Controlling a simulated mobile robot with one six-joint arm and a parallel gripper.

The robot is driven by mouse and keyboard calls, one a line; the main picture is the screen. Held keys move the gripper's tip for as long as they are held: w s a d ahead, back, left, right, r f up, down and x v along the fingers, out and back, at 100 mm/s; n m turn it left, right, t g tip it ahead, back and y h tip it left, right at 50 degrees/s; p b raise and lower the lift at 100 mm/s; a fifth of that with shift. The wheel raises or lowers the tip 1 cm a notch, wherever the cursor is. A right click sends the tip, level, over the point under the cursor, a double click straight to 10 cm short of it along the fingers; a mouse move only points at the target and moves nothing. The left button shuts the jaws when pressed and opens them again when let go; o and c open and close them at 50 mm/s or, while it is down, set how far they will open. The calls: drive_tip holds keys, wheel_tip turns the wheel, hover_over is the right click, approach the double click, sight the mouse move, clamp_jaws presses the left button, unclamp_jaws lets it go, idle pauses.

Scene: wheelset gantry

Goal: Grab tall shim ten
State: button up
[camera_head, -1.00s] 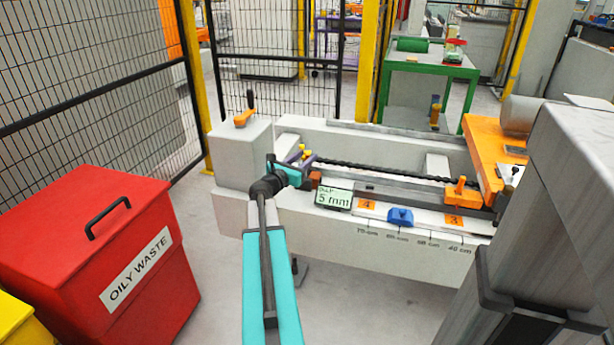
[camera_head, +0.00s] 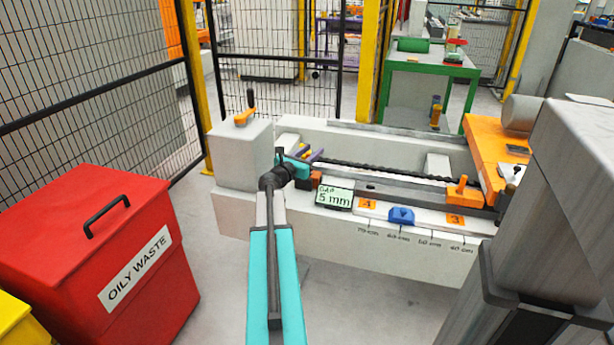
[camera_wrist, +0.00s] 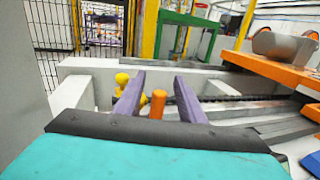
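My gripper (camera_wrist: 160,98) is open, with its two purple fingers apart in the wrist view. It also shows in the head view (camera_head: 308,157), low over the left end of the grey bench beside the grey block. An upright orange peg (camera_wrist: 157,104) shows in the gap between the fingers, nearer the middle; I cannot tell whether it is within their reach. A yellow round-topped piece (camera_wrist: 122,79) stands by the left finger, partly hidden behind it. No label reading ten is visible, so I cannot tell which piece is tall shim ten.
The grey bench (camera_head: 400,250) carries a 5 mm display (camera_head: 334,198), a blue piece (camera_head: 401,215) and an orange knobbed piece (camera_head: 463,192). A grey block (camera_head: 241,155) with an orange handle stands left of my gripper. A red oily waste bin (camera_head: 85,240) stands at left.

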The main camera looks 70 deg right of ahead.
drive_tip(key=shift+x, duration=0.8)
clamp_jaws()
